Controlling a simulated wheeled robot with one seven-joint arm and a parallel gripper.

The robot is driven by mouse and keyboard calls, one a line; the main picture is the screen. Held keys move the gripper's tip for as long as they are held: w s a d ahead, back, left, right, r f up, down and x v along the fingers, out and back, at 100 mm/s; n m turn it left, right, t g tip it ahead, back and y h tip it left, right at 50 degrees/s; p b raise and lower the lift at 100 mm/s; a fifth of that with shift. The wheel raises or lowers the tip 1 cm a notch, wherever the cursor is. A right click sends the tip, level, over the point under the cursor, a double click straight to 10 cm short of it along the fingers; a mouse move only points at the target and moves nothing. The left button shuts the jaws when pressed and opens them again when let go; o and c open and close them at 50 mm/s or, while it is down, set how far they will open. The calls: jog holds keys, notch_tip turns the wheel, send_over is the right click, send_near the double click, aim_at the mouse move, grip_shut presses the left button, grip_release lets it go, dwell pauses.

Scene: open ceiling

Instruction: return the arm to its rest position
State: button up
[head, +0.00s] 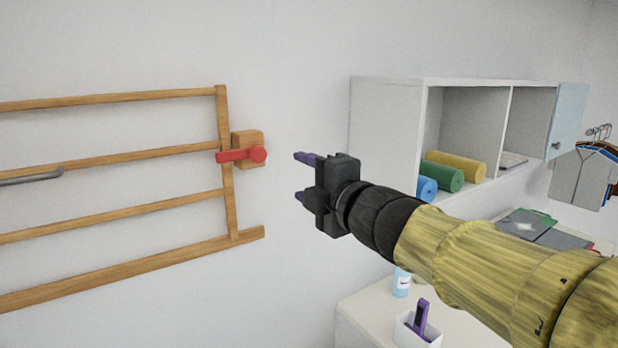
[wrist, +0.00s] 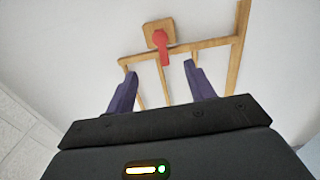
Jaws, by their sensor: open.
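My gripper (head: 302,177) is raised in front of the white wall, right of the wooden wall rack, with its purple fingers pointing left. In the wrist view my gripper (wrist: 158,88) has its two fingers apart with nothing between them. My arm, yellow with a black wrist, reaches in from the lower right in the head view. A red latch (head: 240,155) on a wooden block (head: 247,138) sits at the rack's right post, apart from the fingertips. The red latch also shows in the wrist view (wrist: 162,45), beyond the fingers.
A white wall cabinet (head: 385,125) with rolled mats (head: 442,176) is behind and right of my gripper. A counter (head: 375,310) below holds a bottle (head: 401,283) and a white cup (head: 415,335). The wooden rack (head: 110,155) fills the left. Clear wall lies between rack and cabinet.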

jog(key=shift+f, duration=0.1)
jog(key=d+f+m+g+h, duration=0.1)
jog(key=d+f+m+h, duration=0.3)
jog(key=f, duration=0.3)
jog(key=w+d+f+m+g+h, duration=0.1)
jog(key=d+f+m+h, duration=0.1)
jog(key=d+f+m, duration=0.3)
jog(key=d+f+m+g+h, duration=0.1)
jog(key=d+f+m+h, duration=0.15)
jog(key=f+m, duration=0.4)
jog(key=s+d+f+m+g+h, duration=0.1)
jog(key=s+f+m+g, duration=0.3)
jog(key=s+f, duration=0.4)
jog(key=s+d+f+m+g+h, duration=0.1)
jog(key=s+d+f+m+g, duration=0.3)
jog(key=s+f, duration=0.4)
notch_tip(320, 180, down, 5)
jog(key=shift+s+r+m+g, duration=0.1)
jog(key=shift+s+m+g, duration=0.1)
jog(key=shift+m+g, duration=0.55)
jog(key=shift+d, duration=0.1)
